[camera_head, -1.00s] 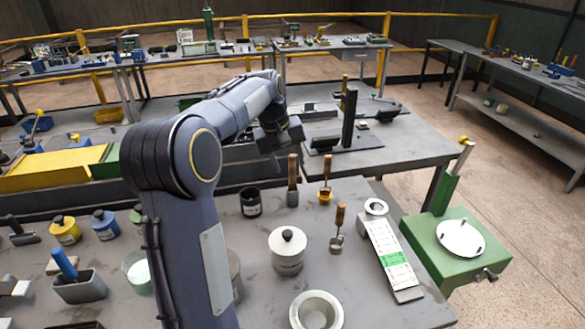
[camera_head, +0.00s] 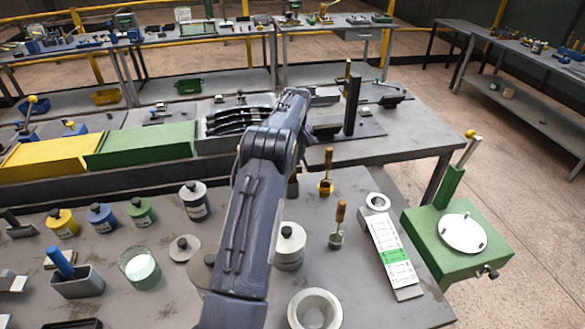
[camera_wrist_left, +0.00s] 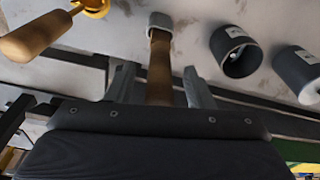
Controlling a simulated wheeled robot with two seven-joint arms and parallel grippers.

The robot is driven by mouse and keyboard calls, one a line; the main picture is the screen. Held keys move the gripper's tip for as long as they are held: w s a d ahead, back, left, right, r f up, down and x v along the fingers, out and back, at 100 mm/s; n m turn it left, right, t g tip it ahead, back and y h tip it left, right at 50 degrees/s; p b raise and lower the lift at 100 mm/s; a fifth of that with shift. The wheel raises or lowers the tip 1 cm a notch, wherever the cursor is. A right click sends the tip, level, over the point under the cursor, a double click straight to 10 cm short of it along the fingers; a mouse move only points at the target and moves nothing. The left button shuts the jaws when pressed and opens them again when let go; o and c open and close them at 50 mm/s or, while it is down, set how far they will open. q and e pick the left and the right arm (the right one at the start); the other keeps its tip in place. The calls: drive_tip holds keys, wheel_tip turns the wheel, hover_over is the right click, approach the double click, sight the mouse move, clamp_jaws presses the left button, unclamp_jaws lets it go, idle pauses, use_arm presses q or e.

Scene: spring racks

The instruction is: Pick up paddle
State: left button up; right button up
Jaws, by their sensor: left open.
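A tool with a brown wooden handle and a grey head, which I take to be the paddle (camera_wrist_left: 159,68), shows in the left wrist view. My left gripper (camera_wrist_left: 160,88) is open, with one finger on each side of the wooden handle. The grey head lies beyond the fingertips. I cannot tell whether either finger touches the handle. In the head view my left arm hides the gripper and most or all of this tool. My right gripper is not in view.
A green stand (camera_head: 458,245) is at the right.

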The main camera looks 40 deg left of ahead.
use_arm(q)
drive_tip(key=shift+a+f, duration=0.1)
drive_tip(key=shift+f, duration=0.65)
clamp_jaws()
drive_tip(key=shift+r, duration=0.15)
